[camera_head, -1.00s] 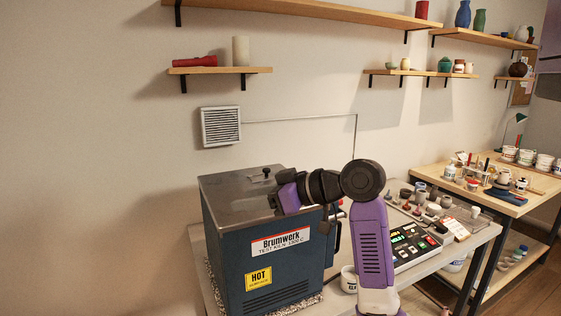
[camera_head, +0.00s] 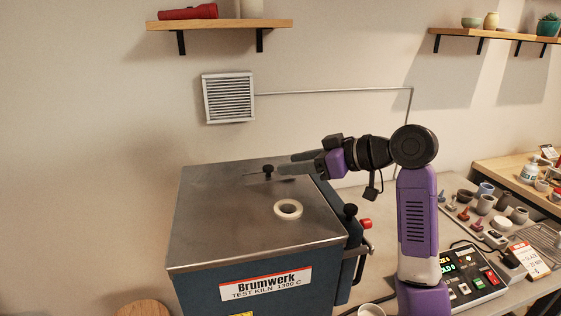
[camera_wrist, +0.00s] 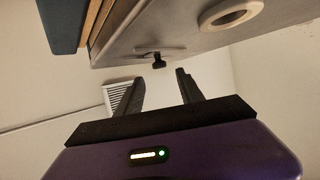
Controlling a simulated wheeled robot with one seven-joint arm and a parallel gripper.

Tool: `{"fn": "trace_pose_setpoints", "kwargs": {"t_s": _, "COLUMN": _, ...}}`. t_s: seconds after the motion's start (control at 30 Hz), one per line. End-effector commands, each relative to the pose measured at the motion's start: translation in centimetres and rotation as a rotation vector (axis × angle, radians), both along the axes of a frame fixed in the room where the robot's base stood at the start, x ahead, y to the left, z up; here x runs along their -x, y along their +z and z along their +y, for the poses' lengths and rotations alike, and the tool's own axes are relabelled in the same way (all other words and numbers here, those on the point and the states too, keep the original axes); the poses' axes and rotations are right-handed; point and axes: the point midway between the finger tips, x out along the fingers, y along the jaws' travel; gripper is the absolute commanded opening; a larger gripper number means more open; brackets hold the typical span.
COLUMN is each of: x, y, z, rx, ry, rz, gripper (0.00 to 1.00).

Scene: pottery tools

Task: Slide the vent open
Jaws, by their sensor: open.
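A small black knob (camera_head: 268,172) stands on a thin plate or slot on the kiln's metal lid (camera_head: 215,225), near its back edge. The knob also shows in the wrist view (camera_wrist: 158,61), just beyond and between my fingertips. My gripper (camera_head: 282,163) is open and roughly level, reaching left over the back right of the lid. Its fingertips are close to the knob, and I cannot tell whether they touch it. My gripper also shows in the wrist view (camera_wrist: 159,79) with nothing between its fingers. A slatted grille (camera_head: 229,98) is on the wall behind.
A pale ring-shaped hole (camera_head: 288,209) sits in the lid. A second black knob (camera_head: 351,210) and a red part (camera_head: 366,224) are at the kiln's right side. A lit control box (camera_head: 466,277) stands to the right. A shelf (camera_head: 220,24) hangs above, with open air between.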

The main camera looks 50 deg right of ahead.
Motion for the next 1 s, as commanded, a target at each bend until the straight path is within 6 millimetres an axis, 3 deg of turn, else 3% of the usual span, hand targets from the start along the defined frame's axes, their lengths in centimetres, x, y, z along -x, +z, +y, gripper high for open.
{"fn": "trace_pose_setpoints", "kwargs": {"t_s": 0.33, "x": -4.5, "y": -1.8, "z": 0.8, "rx": -0.002, "ry": -0.001, "rz": 0.002, "gripper": 0.45}}
{"fn": "trace_pose_setpoints", "kwargs": {"t_s": 0.73, "x": -5.4, "y": -2.3, "z": 1.0, "rx": 0.001, "ry": -0.002, "rz": 0.001, "gripper": 0.45}}
{"fn": "trace_pose_setpoints", "kwargs": {"t_s": 0.77, "x": -5.4, "y": -2.3, "z": 1.0, "rx": 0.000, "ry": -0.002, "rz": 0.001, "gripper": 0.43}}
{"fn": "trace_pose_setpoints", "kwargs": {"t_s": 0.9, "x": -5.4, "y": -2.3, "z": 1.0, "rx": 0.000, "ry": -0.002, "rz": 0.001, "gripper": 0.15}}
{"fn": "trace_pose_setpoints", "kwargs": {"t_s": 1.0, "x": -5.3, "y": -2.3, "z": 1.0, "rx": 0.000, "ry": -0.002, "rz": 0.001, "gripper": 0.00}}
